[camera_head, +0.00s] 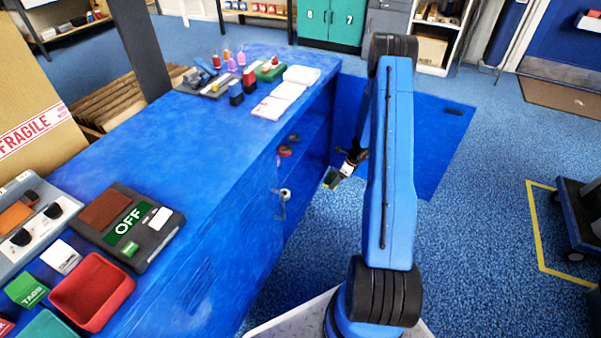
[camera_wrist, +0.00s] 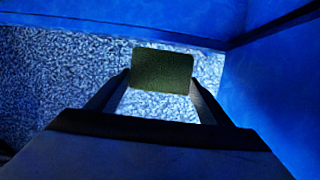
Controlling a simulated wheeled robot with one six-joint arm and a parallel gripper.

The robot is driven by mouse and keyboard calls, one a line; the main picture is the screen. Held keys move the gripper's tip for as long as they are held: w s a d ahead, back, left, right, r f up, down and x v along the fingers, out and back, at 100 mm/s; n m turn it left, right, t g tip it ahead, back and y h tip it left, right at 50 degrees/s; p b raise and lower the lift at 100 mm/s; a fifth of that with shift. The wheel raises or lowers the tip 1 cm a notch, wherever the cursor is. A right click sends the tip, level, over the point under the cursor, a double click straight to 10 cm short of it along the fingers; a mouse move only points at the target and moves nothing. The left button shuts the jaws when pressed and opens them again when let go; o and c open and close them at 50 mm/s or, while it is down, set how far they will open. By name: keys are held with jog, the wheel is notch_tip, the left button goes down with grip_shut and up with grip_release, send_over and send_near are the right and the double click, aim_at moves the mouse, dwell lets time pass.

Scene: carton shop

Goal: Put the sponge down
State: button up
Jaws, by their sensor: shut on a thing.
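The sponge (camera_wrist: 162,69) is a dark green rectangular block in the wrist view. My gripper (camera_wrist: 160,84) is shut on it, with one finger at each side. In the head view my gripper (camera_head: 332,177) hangs low beside the blue counter, near its open cupboard, and the sponge shows there only as a small patch at its tip. Speckled blue floor lies behind the sponge in the wrist view, with blue panels at the top and right. How far the sponge is from any surface I cannot tell.
An open blue door (camera_head: 436,140) stands right of my arm. A dark cart (camera_head: 580,225) is at the right. Floor between is clear.

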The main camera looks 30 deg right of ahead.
jog(key=w+a, duration=0.2)
jog(key=w, duration=0.1)
jog(key=w+a, duration=0.5)
jog(key=w, duration=0.2)
jog(key=shift+a, duration=0.35)
jog(key=w+a, duration=0.2)
jog(key=w, duration=0.1)
jog(key=shift+a, duration=0.3)
jog(key=shift+s+d+f, duration=0.2)
jog(key=shift+f, duration=0.55)
jog(key=shift+f, duration=0.15)
jog(key=o, duration=1.1)
